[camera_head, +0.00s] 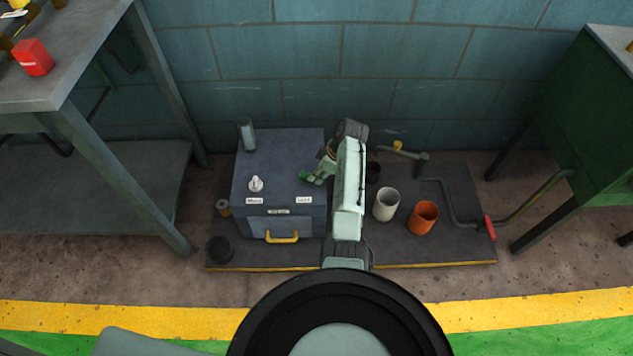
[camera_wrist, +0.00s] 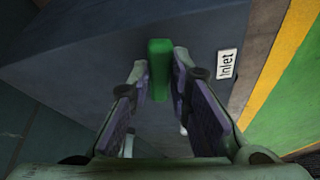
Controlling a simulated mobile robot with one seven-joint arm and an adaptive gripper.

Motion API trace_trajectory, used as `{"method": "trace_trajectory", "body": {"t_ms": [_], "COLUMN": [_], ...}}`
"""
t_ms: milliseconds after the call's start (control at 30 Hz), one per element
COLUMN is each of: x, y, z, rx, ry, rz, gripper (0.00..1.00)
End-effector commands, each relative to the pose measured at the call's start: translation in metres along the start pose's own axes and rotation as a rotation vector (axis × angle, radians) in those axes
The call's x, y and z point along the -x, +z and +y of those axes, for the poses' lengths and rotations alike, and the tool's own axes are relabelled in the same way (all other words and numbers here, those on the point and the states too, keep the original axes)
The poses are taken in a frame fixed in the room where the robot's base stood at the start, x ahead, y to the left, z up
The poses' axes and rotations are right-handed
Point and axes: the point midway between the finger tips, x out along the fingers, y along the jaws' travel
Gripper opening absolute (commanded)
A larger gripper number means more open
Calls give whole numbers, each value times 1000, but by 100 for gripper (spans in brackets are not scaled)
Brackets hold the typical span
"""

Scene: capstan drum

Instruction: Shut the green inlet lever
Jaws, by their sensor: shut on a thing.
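The green inlet lever (camera_head: 304,175) is on the top of the blue-grey box (camera_head: 280,157), near its right side. In the wrist view the lever (camera_wrist: 159,52) stands between the two fingers, beside the white "Inlet" label (camera_wrist: 227,63). My gripper (camera_head: 313,178) reaches it from the right in the head view. In the wrist view my gripper (camera_wrist: 159,72) is shut on the lever, with a fingertip at each side. The lever's base and pivot are hidden, so I cannot tell its exact angle.
A white knob (camera_head: 256,184) and a grey cylinder (camera_head: 247,134) stand on the box. A yellow handle (camera_head: 282,237) is on its front. A white cup (camera_head: 386,204), an orange cup (camera_head: 423,217) and a red-handled crank (camera_head: 488,227) are to the right. A workbench (camera_head: 90,95) stands left.

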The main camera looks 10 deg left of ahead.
Motion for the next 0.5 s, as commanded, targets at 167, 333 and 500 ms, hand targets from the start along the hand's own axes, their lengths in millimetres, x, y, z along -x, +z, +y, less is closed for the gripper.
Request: {"method": "trace_trajectory", "body": {"t_ms": [167, 333, 500], "x": [-4, -4, -2], "y": [2, 0, -1], "z": [8, 12, 13], "rx": [116, 195, 240], "ry": [-45, -78, -98], "rz": [-2, -2, -2], "gripper": [0, 0, 0]}}
